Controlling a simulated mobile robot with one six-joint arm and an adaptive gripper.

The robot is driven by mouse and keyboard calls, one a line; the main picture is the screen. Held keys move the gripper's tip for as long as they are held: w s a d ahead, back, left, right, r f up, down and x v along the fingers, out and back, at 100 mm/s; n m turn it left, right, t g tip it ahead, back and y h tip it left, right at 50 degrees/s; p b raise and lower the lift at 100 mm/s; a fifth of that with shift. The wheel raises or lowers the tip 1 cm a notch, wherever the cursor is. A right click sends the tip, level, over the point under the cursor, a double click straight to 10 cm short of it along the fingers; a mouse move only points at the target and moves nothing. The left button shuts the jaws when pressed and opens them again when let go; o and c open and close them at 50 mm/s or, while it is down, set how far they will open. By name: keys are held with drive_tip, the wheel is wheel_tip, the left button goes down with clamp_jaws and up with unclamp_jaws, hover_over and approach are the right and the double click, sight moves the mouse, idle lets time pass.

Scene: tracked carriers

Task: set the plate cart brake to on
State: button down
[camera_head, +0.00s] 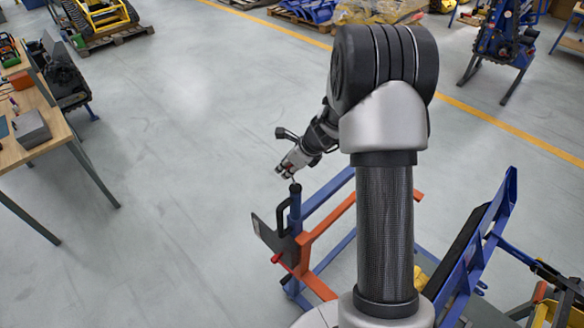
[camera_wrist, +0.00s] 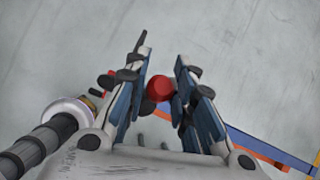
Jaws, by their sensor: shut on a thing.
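The plate cart (camera_head: 318,196) has a blue and orange frame and stands on the floor, partly behind my arm. A black handle (camera_head: 283,216) and a dark plate (camera_head: 268,236) are at its left end. My gripper (camera_head: 285,171) is just above the dark top of the cart's blue post. In the wrist view my gripper (camera_wrist: 163,75) has a red knob (camera_wrist: 159,88) between its fingers and is shut on it. I cannot tell from the frames whether the brake is on or off; the knob's stem is mostly hidden.
A wooden workbench (camera_head: 35,130) stands at the far left. A blue frame (camera_head: 480,245) is close on the right. A blue stand (camera_head: 503,45) and loaded pallets (camera_head: 305,12) are at the back. The grey floor left of the cart is clear.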

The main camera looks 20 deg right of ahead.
drive_tip(key=shift+w, duration=0.55)
drive_tip(key=c, duration=1.8)
unclamp_jaws()
drive_tip(key=o, duration=0.4)
drive_tip(key=shift+w+f, duration=0.15)
drive_tip(key=shift+w, duration=0.05)
drive_tip(key=shift+s, duration=0.1)
drive_tip(key=shift+s, duration=0.1)
drive_tip(key=v, duration=1.2)
